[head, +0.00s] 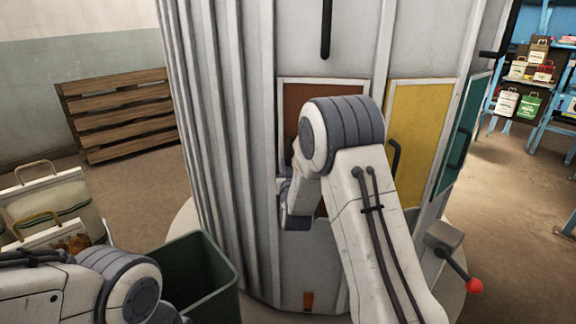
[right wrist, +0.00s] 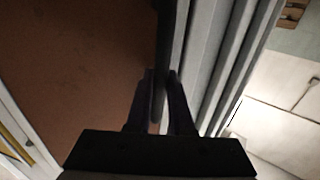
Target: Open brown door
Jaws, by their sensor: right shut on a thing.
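The brown door (head: 298,94) is a panel in the grey ribbed cylinder, mostly hidden behind my right arm in the head view. Its visible top edge looks flush with its frame. In the right wrist view the brown door (right wrist: 75,60) fills the left side. My right gripper (right wrist: 161,78) is shut on a dark upright handle (right wrist: 160,105) beside the brown surface. In the head view my right gripper (head: 288,198) is at the door's left side, its fingers largely hidden by the arm. My left arm shows at the lower left, but its gripper is out of view.
A yellow door (head: 420,110) and a teal door (head: 462,135) with dark handles are to the right. A lever with a red knob (head: 474,286) sticks out lower right. A dark green bin (head: 196,270) stands at the cylinder's lower left, near sacks (head: 62,200). A wooden pallet (head: 118,112) leans behind.

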